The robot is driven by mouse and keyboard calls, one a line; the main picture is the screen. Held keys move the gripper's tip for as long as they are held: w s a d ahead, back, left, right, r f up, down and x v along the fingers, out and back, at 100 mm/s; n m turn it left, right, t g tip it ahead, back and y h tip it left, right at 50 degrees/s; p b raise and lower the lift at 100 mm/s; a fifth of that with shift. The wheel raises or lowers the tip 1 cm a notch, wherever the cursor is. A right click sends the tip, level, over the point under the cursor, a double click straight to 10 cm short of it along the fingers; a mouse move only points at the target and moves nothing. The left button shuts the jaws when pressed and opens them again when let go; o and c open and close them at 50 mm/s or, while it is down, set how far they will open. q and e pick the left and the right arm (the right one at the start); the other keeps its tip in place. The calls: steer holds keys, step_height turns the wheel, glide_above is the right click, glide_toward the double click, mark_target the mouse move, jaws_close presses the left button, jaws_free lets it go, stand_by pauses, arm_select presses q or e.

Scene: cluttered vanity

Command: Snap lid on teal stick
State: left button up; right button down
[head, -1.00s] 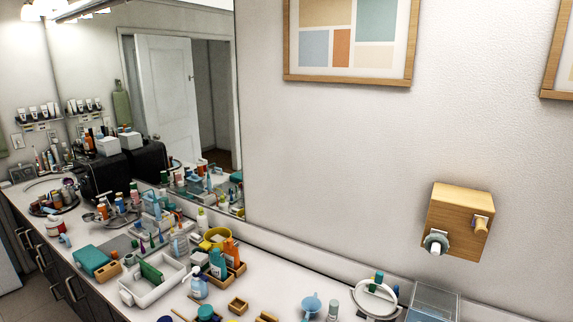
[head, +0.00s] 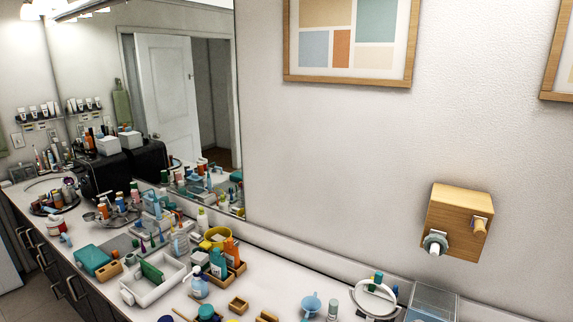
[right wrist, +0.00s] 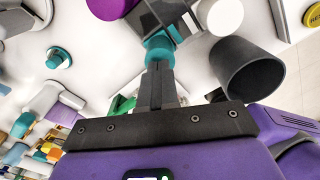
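In the right wrist view, my right gripper (right wrist: 160,75) has its dark fingers close together, with a rounded teal piece (right wrist: 160,47) at their tips. It appears pinched there, with its lower end hidden by the fingers. I cannot tell lid from stick. Just beyond it, at the top, are a purple part and a dark block with small pale dots, which look like my left gripper (right wrist: 165,16). A teal strip shows beside the block. The left fingertips are not clear. Neither gripper shows in the head view.
A dark cup (right wrist: 248,70) stands close right of my right fingers, near a white round item (right wrist: 228,17). A teal-topped knob (right wrist: 58,58) is at left.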

step_height(320, 180, up, 6)
steer(key=p, duration=0.5)
steer(key=shift+f, duration=0.15)
